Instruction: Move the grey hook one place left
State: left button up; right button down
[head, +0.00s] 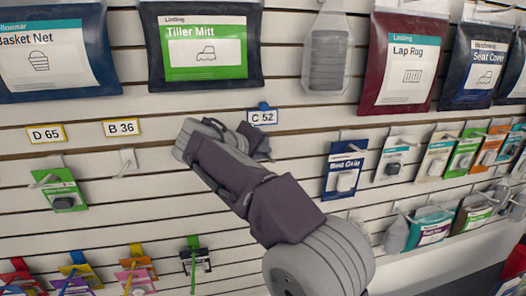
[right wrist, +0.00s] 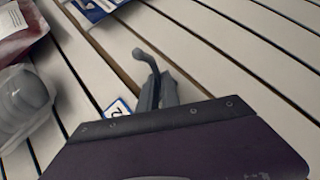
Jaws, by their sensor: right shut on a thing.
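My right gripper (head: 260,143) is up against the slatted wall just below the C 52 label (head: 262,117). In the right wrist view its fingers (right wrist: 160,92) are shut on the grey hook (right wrist: 147,62), whose thin bent arm ends in a round tip. The hook is near the slats; I cannot tell whether it is seated in a groove. In the head view the gripper hides the hook. Left of it, an empty pale hook (head: 127,160) is on the wall below the B 36 label (head: 121,127). My left gripper is not in view.
A green pack (head: 65,194) hangs below the D 65 label (head: 47,133). A blue pack (head: 344,172) hangs right of my gripper. Large bags, such as the Tiller Mitt (head: 205,45), hang above. Bare slats lie between the pale hook and my arm.

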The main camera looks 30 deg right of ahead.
aim_at(269, 159)
jog(key=shift+r, duration=0.2)
jog(key=shift+r, duration=0.35)
jog(key=shift+f, duration=0.1)
dwell(0.5)
jog(key=shift+s+a, duration=0.1)
jog(key=shift+s, duration=0.25)
dwell(0.3)
jog(key=shift+s+a+b, duration=0.15)
jog(key=shift+s+b, duration=0.25)
jog(key=shift+s, duration=0.15)
jog(key=shift+s, duration=0.15)
dwell(0.6)
jog(key=shift+s+a, duration=0.1)
jog(key=shift+s+a+r+b, duration=0.15)
jog(key=shift+s+b, duration=0.25)
jog(key=shift+s, duration=0.35)
jog(key=shift+s+a+b, duration=0.2)
jog(key=shift+s+b, duration=0.2)
jog(key=shift+s, duration=0.35)
jog(key=shift+s+a+r+b, duration=0.15)
jog(key=shift+s+b, duration=0.25)
jog(key=shift+s, duration=0.35)
